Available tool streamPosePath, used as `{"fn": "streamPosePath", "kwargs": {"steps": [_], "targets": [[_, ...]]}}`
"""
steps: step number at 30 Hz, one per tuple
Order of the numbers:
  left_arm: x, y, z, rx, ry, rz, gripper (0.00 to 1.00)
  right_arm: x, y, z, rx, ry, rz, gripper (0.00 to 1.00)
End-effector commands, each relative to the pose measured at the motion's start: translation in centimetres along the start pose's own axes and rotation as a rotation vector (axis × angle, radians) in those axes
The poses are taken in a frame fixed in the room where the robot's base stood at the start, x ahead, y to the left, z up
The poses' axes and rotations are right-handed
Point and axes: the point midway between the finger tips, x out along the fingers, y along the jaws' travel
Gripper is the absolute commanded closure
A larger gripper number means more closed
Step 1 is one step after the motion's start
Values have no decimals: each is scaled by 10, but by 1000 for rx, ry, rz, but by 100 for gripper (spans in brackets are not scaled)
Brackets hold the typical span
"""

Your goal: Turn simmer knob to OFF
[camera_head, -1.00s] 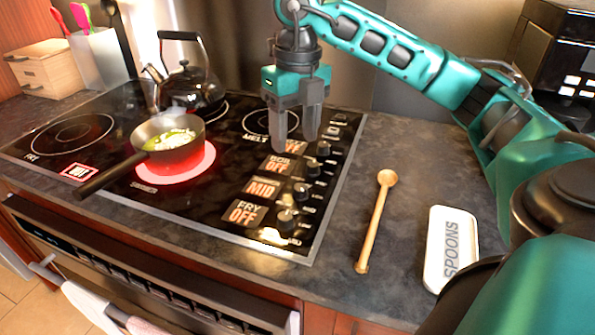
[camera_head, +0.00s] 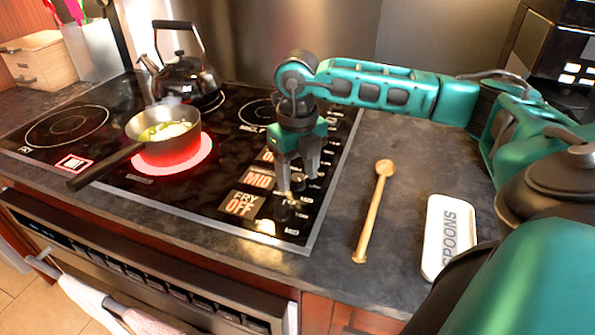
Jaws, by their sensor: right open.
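The black cooktop has a column of dark knobs along its right side, beside lit setting displays. One display reads MID (camera_head: 258,179), and the display nearest the front reads FRY OFF (camera_head: 242,204). My right gripper (camera_head: 299,184) is open and points down over the knobs, its fingertips around the knob level with the MID display. That knob is partly hidden between the fingers, and I cannot tell whether they touch it. The front knob (camera_head: 285,211) shows just in front of the fingers. My left gripper is out of view.
A dark pan (camera_head: 165,148) with food sits on a glowing red burner (camera_head: 203,155), its handle over the front edge. A black kettle (camera_head: 184,82) stands behind. A wooden spoon (camera_head: 372,212) and a white spoon rest (camera_head: 446,238) lie on the counter right.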

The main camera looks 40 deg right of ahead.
Motion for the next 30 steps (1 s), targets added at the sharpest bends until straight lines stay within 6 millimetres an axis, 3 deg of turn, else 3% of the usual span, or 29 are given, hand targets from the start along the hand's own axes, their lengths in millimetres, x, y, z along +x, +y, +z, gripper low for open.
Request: {"fn": "streamPosePath", "kwargs": {"steps": [8, 26, 30], "targets": [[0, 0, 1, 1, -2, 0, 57, 2, 0, 0, 0, -1, 0, 44], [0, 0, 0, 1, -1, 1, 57, 2, 0, 0, 0, -1, 1, 99], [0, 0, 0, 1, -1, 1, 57, 2, 0, 0, -4, -1, 1, 100]]}}
